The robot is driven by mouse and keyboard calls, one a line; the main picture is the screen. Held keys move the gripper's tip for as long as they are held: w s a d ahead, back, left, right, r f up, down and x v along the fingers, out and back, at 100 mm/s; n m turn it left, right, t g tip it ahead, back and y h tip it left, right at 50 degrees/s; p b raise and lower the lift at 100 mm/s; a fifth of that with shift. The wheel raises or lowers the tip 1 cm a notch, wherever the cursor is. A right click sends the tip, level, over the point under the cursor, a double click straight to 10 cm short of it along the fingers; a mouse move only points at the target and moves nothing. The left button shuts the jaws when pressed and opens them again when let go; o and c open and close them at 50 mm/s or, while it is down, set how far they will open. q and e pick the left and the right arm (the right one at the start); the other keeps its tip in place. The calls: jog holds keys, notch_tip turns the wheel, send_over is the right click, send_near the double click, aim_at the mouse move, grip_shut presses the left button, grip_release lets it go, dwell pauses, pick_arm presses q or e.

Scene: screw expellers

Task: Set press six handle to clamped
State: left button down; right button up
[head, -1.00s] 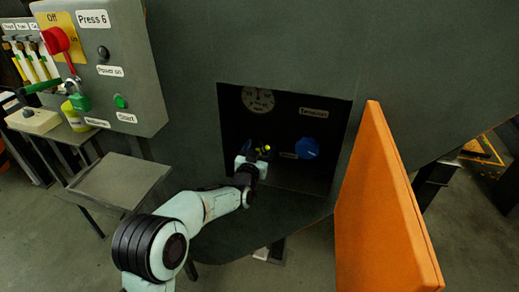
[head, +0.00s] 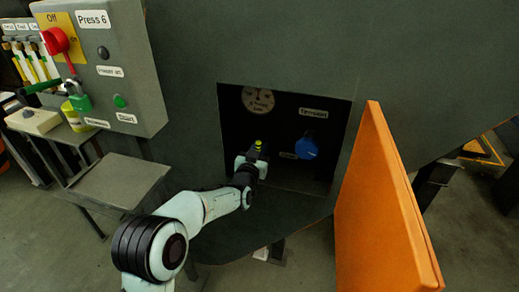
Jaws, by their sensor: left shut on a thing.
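The press six body (head: 200,100) is a dark grey housing with a square opening in its front. My left gripper (head: 256,152) reaches into the opening and is shut on a handle with a yellow-green tip (head: 258,143), which now points up. The rest of the handle is hidden by the gripper. A label partly shows to the right of the gripper, too small to read. My right gripper is not in view.
A blue knob (head: 307,147) under a "Tension" label and a gauge (head: 257,100) are inside the opening. An orange door (head: 380,210) stands open at the right. A bare side table (head: 115,178) stands below.

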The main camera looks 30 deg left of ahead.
pick_arm(q)
jog(key=shift+f, duration=0.25)
dwell(0.5)
jog(key=c, duration=1.1)
grip_release()
jog(key=shift+c, duration=0.2)
jog(key=o, duration=0.7)
jog(key=shift+r, duration=0.15)
jog(key=shift+c, duration=0.2)
